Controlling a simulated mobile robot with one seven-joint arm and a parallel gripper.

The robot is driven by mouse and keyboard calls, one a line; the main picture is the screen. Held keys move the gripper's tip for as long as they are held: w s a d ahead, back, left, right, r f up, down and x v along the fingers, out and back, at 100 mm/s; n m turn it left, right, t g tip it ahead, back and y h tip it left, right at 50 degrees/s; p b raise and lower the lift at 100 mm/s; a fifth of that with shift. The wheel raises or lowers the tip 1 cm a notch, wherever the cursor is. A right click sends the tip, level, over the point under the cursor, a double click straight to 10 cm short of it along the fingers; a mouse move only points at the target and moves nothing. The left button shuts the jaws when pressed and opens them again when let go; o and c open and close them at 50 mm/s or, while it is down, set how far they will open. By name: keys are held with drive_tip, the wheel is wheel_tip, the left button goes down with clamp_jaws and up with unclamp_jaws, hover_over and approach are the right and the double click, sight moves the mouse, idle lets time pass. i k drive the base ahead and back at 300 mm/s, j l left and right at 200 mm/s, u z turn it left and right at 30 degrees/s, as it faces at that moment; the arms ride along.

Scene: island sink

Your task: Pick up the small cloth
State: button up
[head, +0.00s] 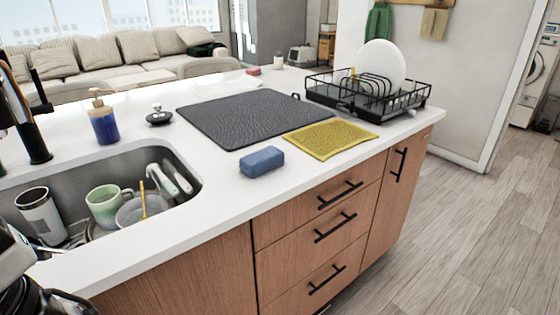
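A small yellow cloth (331,139) lies flat on the white countertop, near its front edge and above the wooden drawers. Its left corner is close to the dark textured mat (240,117), and its far side is near the black dish rack (412,98). Nothing covers the cloth. Part of my arm shows at the lower left corner, beside the sink and far from the cloth. My gripper's fingers do not show.
A blue sponge (262,162) lies left of the cloth. The rack holds a white plate (380,66). The sink (178,206) at left contains cups and dishes. A soap bottle (103,122) and black faucet (28,125) stand behind it. Floor (470,220) at right is clear.

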sight(260, 162)
drive_tip(key=u, duration=1.8)
drive_tip(key=z, duration=1.6)
drive_tip(key=l+u, duration=0.45)
drive_tip(key=i+j, duration=0.1)
drive_tip(key=i, duration=0.85)
